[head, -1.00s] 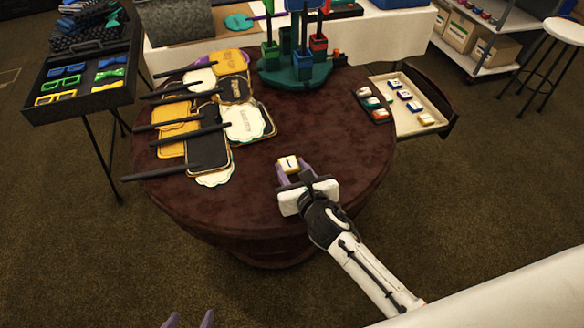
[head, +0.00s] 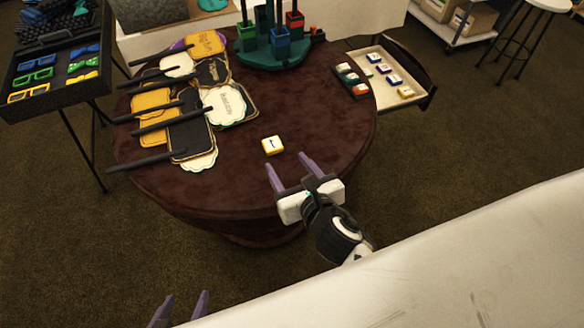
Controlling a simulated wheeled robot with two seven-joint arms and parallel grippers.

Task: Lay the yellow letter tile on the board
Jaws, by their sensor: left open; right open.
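The yellow letter tile (head: 273,146) has a white top with a dark mark and yellow sides. It lies flat on the round brown table, right of the paddle-shaped signs. My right gripper (head: 286,162) is open and empty, just in front of the tile and apart from it. A small dark board (head: 349,87) with several coloured tiles on it lies near the table's right edge, beyond the tile. My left gripper (head: 187,295) is open and empty at the bottom edge of the view, away from the table.
Signs with dark handles (head: 187,139) cover the table's left side. A green stand (head: 270,56) with coloured cups is at the back. An open drawer (head: 416,97) with several tiles juts out at the right. The table (head: 320,110) is clear between tile and board.

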